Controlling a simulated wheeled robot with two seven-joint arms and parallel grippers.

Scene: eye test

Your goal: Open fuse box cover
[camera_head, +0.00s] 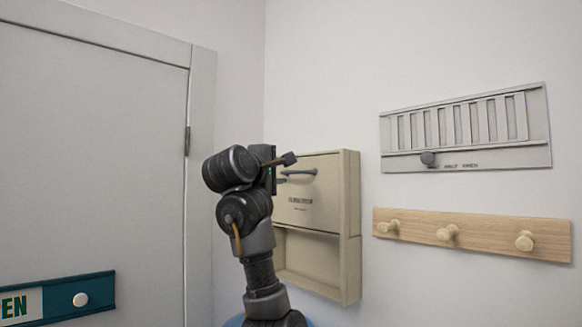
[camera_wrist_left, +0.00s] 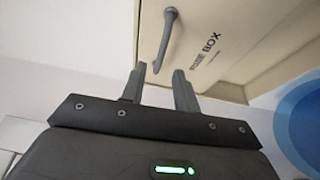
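The beige fuse box (camera_head: 350,215) is on the wall in the middle of the head view. Its cover (camera_head: 310,205) fills the upper part of the front, and an open recess shows below it. The cover bears a dark grey bar handle (camera_head: 302,172) and dark lettering. My left gripper (camera_head: 287,171) is at the cover's left side, close to the handle. In the left wrist view its fingers (camera_wrist_left: 159,84) are apart with nothing between them. The handle (camera_wrist_left: 167,40) lies just beyond the fingertips, its near end in line with the gap. My right gripper is not in view.
A grey door (camera_head: 95,150) with a teal sign (camera_head: 95,298) is on the left. A grey vent panel (camera_head: 465,160) with a dark knob and a wooden peg rail (camera_head: 485,238) are on the wall to the right. The wall between box and rail is bare.

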